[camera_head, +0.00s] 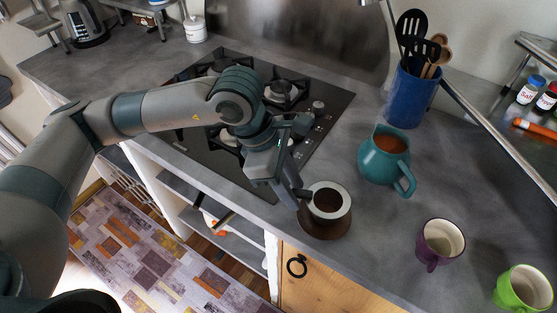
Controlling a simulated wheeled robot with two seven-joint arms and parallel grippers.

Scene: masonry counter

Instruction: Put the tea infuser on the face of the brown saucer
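The tea infuser (345,204) appears as a round piece with a wide pale-grey rim and a brown-looking inside. It is over the brown saucer (322,229), whose dark edge shows below and to the left of it. I cannot tell whether it rests on the saucer or is held just above it. My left gripper (298,196) reaches down from the upper left, its tips at the left side of the infuser's rim. The fingers overlap in this view, so their grip is unclear. My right gripper is out of view.
A teal jug (375,164) stands to the upper right, with a blue utensil pot (409,97) behind it. A purple mug (436,250) and a green mug (520,291) stand at lower right. The hob (320,105) lies behind my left arm. The counter's front edge is close to the saucer.

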